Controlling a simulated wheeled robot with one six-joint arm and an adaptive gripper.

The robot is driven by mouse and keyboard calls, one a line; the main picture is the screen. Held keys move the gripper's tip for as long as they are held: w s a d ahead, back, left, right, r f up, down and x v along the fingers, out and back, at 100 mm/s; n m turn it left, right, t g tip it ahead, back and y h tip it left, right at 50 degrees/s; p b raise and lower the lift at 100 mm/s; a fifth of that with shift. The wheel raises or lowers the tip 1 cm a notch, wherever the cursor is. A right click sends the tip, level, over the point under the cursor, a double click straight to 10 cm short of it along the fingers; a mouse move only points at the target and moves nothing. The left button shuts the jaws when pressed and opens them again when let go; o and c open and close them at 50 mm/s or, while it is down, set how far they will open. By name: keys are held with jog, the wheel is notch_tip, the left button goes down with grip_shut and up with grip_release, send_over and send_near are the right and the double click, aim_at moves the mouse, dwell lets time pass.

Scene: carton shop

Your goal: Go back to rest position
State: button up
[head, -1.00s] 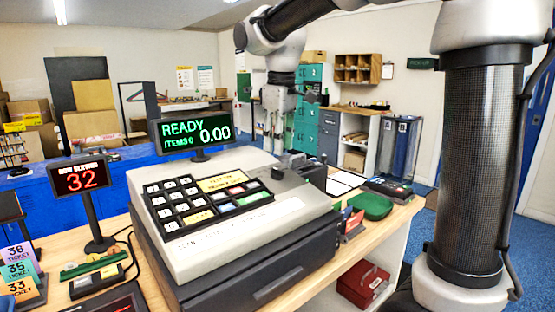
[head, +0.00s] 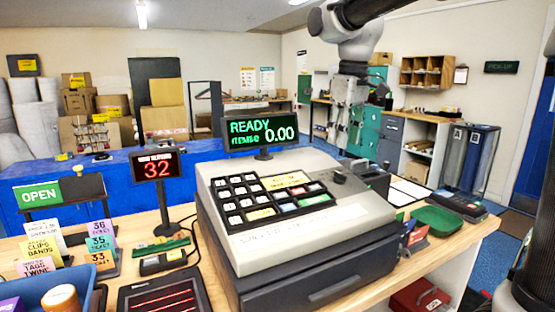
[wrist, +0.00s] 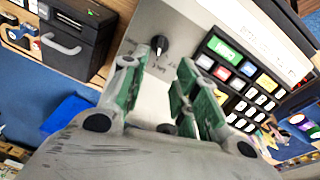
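My gripper (head: 337,138) hangs pointing down behind the right part of the cash register (head: 290,235), in front of the teal cabinet in the head view. In the wrist view my gripper (wrist: 157,68) has its two green-padded fingers apart, with nothing between them. Beyond the fingertips the wrist view shows the register's grey top with a black rotary knob (wrist: 159,45) and the keypad (wrist: 240,85). In the head view the register's display (head: 262,131) reads READY and 0.00.
The wooden counter holds a ticket display (head: 156,166) reading 32, ticket cards (head: 100,240), an OPEN sign (head: 40,194), a blue bin (head: 55,292) and a green tray (head: 437,221). A red box (head: 420,298) sits lower right. Blue floor (head: 478,262) shows at right.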

jog(key=s+d+f+m+t, duration=0.1)
jog(key=s+d+f+m, duration=0.2)
jog(key=s, duration=0.8)
jog(key=s+d+f+m+t, duration=0.1)
jog(key=s+d+f+m, duration=0.3)
jog(key=s+d+f, duration=0.3)
jog(key=shift+s+d+t, duration=0.4)
jog(key=shift+s+d, duration=2.25)
jog(key=shift+s, duration=0.05)
jog(key=shift+f, duration=0.1)
